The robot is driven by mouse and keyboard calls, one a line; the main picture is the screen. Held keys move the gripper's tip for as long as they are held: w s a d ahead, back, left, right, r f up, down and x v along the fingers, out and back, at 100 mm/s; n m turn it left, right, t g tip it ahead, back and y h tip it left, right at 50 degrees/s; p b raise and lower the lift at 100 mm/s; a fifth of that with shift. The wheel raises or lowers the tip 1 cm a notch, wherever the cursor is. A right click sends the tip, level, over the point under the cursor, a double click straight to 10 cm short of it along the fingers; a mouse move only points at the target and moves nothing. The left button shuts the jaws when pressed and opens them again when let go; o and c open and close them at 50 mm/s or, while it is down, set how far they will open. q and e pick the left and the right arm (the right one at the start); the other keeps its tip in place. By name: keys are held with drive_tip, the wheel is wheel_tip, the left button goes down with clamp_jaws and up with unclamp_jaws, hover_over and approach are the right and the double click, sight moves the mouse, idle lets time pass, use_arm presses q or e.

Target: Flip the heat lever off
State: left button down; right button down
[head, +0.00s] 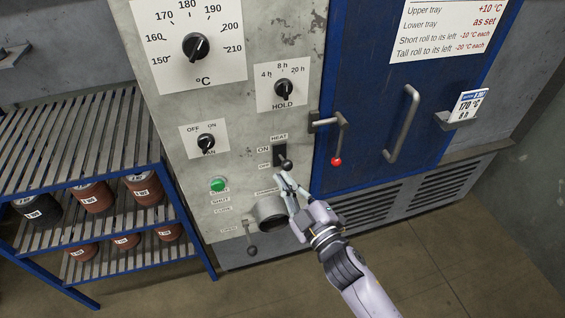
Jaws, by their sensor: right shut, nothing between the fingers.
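The heat lever (286,165) is on the grey control panel, under the HEAT label. Its dark round knob sits at the lower end of its black plate (279,150), about level with the lower label, which is too small to read clearly. The ON label (263,150) is higher up. My right gripper (287,183) is just below the knob, shut and empty. Its fingertips are close under the knob; I cannot tell whether they touch it. My left gripper is not in view.
A round pipe opening (271,212) and a small lower lever (252,250) lie below left. The blue oven door (365,125) has a red-tipped latch (337,160) and a bar handle (404,122) to the right. A rack (110,184) with rolls stands left.

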drive_tip(key=r+p, duration=0.1)
drive_tip(key=p, duration=0.1)
hover_over(282, 166)
drive_tip(key=s+a, duration=0.3)
drive_tip(key=d+f, duration=0.1)
drive_tip(key=w+d+f, duration=0.1)
drive_tip(key=d+f, duration=0.1)
drive_tip(key=shift+d, duration=0.1)
drive_tip(key=shift+f, duration=0.1)
